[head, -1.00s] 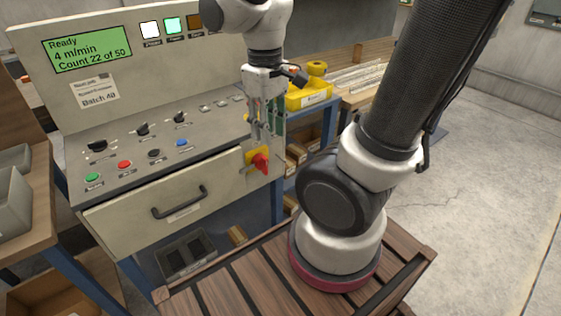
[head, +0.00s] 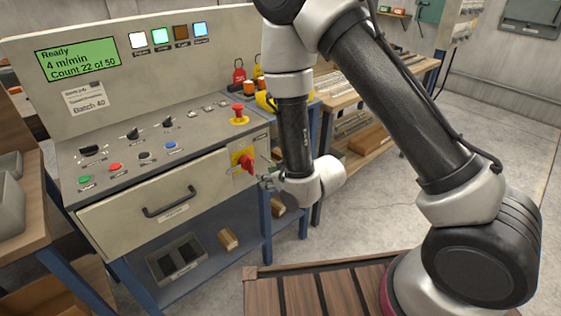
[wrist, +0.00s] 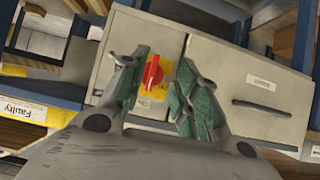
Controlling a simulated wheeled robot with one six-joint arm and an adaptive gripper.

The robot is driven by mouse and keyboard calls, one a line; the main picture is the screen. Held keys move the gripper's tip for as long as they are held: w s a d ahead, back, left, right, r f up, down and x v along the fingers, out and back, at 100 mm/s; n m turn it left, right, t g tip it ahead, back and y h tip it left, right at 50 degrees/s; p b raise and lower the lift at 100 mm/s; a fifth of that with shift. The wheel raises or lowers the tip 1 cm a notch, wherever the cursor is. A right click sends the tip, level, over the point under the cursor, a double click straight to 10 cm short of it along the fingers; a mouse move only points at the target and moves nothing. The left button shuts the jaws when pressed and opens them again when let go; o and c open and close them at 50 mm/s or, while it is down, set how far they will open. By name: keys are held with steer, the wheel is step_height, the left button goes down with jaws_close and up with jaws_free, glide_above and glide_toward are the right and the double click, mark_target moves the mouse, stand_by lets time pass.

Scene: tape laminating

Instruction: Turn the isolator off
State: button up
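The isolator is a red rotary handle (head: 246,161) on a yellow plate, on the right end of the machine's front, beside the drawer. In the wrist view the red handle (wrist: 152,73) lies between my fingertips as seen, nearer the left finger. My gripper (wrist: 162,72) is open, with green pads on its fingers, and points at the isolator. In the head view it is small and partly hidden by my wrist, just right of the handle. I cannot tell whether the fingers reach around the handle or stop short of it.
A red emergency-stop button (head: 238,109) sits above the isolator. The drawer (head: 150,200) with a dark handle is to its left. Buttons and knobs line the sloped panel (head: 130,140). Blue bench legs and a wooden bench (head: 365,150) stand to the right.

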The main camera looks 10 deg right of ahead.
mark_target(252, 159)
steer(key=w+a, duration=0.1)
steer(key=w, duration=0.1)
steer(key=w+a+t, duration=0.1)
steer(key=w+a, duration=0.1)
steer(key=w, duration=0.1)
steer(key=w+a+r+t+y, duration=0.1)
steer(key=w+a, duration=0.1)
steer(key=w, duration=0.1)
steer(key=shift+r, duration=0.1)
jaws_close()
